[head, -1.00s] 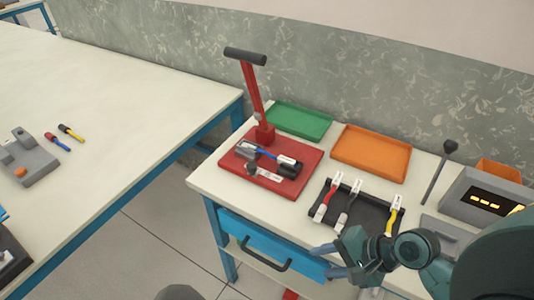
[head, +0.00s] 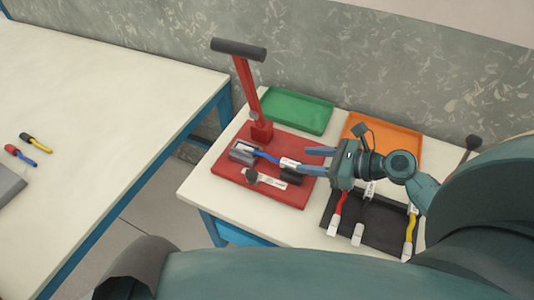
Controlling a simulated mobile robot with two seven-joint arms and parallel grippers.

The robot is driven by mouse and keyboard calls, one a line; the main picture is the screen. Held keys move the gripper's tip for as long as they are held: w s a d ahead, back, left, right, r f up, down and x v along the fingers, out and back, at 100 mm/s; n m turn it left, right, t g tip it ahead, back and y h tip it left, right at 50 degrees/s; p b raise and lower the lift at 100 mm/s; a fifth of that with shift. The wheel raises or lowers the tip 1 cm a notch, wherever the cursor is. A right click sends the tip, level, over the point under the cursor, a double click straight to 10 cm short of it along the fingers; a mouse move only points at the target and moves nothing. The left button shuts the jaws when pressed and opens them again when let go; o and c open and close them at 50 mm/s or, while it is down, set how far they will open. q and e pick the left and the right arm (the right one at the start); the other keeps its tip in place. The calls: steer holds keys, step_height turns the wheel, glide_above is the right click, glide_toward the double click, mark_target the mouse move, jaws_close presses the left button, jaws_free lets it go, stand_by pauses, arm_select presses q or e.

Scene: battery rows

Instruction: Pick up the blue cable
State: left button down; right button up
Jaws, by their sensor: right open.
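The blue cable (head: 264,156) lies on the red base (head: 228,163) of the lever press. Its left end meets a grey block (head: 243,151), and its right end has a white-labelled connector (head: 289,164) beside a black cylindrical part. My right gripper (head: 303,160) is open, with its two fingers pointing left at the connector end of the cable. The fingertips overlap that end in the picture; I cannot tell whether they touch it. My left gripper is not in view.
The red press lever (head: 246,90) rises behind the base. A green tray (head: 297,112) and an orange tray (head: 390,140) stand at the back. A black tray (head: 375,224) holds red, grey and yellow cables. The left table (head: 110,110) is mostly bare.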

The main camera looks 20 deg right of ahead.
mark_target(280, 159)
steer(key=x, duration=0.7)
steer(key=shift+a+f, duration=0.15)
steer(key=shift+a, duration=0.2)
steer(key=shift+c, duration=0.2)
jaws_close()
